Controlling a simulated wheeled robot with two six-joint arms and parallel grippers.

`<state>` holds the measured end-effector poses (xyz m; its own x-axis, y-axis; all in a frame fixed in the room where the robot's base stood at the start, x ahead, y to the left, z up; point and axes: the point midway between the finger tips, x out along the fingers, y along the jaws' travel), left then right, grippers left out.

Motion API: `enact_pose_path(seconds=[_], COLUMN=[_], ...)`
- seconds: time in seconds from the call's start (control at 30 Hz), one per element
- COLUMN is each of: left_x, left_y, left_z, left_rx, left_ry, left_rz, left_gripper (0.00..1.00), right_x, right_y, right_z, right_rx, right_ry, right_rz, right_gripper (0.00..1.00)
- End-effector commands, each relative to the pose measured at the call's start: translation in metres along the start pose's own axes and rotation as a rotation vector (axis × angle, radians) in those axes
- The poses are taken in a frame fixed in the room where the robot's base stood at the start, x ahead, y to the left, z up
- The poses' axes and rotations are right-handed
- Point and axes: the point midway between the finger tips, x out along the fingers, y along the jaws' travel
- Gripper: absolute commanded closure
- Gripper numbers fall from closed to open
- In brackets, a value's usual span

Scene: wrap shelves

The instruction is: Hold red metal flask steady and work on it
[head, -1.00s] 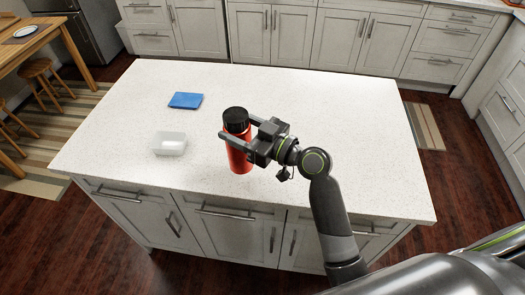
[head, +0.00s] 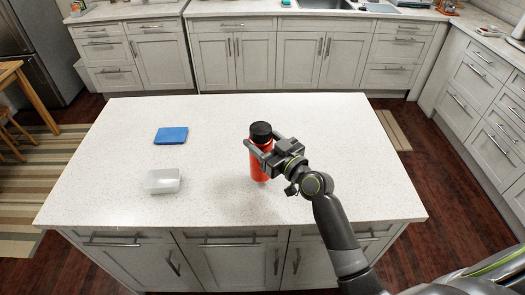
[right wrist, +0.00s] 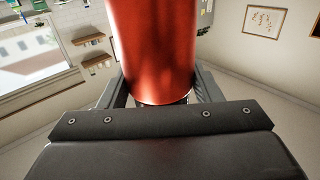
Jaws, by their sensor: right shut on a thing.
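The red metal flask (head: 258,169) with a black cap (head: 261,132) stands upright on the white island counter. My right gripper (head: 260,148) reaches in from the right and is shut on the flask's upper body, just below the cap. In the right wrist view the red flask body (right wrist: 153,50) fills the space between the fingers, and its cap is out of that view. My left gripper is in neither current view.
A blue flat item (head: 171,136) lies at the back left of the counter (head: 330,125). A clear, whitish container (head: 162,181) sits left of the flask. The counter's right side and back are clear. Cabinets line the far wall.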

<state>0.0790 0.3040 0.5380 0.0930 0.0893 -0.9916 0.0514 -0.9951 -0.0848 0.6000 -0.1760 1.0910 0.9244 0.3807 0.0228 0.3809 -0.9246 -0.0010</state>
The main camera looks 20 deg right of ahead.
Motion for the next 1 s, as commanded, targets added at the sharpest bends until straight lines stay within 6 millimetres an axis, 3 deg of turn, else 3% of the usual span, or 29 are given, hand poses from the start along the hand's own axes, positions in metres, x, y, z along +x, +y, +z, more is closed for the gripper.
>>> enact_pose_path(seconds=[0.2,0.67,0.7,0.83,1.0], left_x=[0.008,0.013,0.011,0.011,0.011], left_y=[-0.002,-0.001,-0.002,-0.002,-0.001], left_z=[-0.008,-0.008,-0.007,-0.007,-0.006], left_rx=[0.002,0.002,0.002,0.002,0.002], left_ry=[0.014,0.015,0.014,0.013,0.012], left_rz=[-0.003,-0.003,-0.003,-0.003,-0.003], left_gripper=[0.2,0.2,0.2,0.2,0.2], right_x=[-0.001,-0.001,-0.001,-0.001,-0.001], right_y=[0.0,0.0,0.0,0.0,0.0], right_z=[0.029,0.035,0.035,0.035,0.035], right_rx=[0.002,0.0,0.0,0.0,0.0], right_ry=[-0.001,0.001,-0.001,-0.002,-0.002], right_rz=[0.001,0.001,0.001,0.001,0.001], right_gripper=[1.0,1.0,0.37,0.2,0.2])
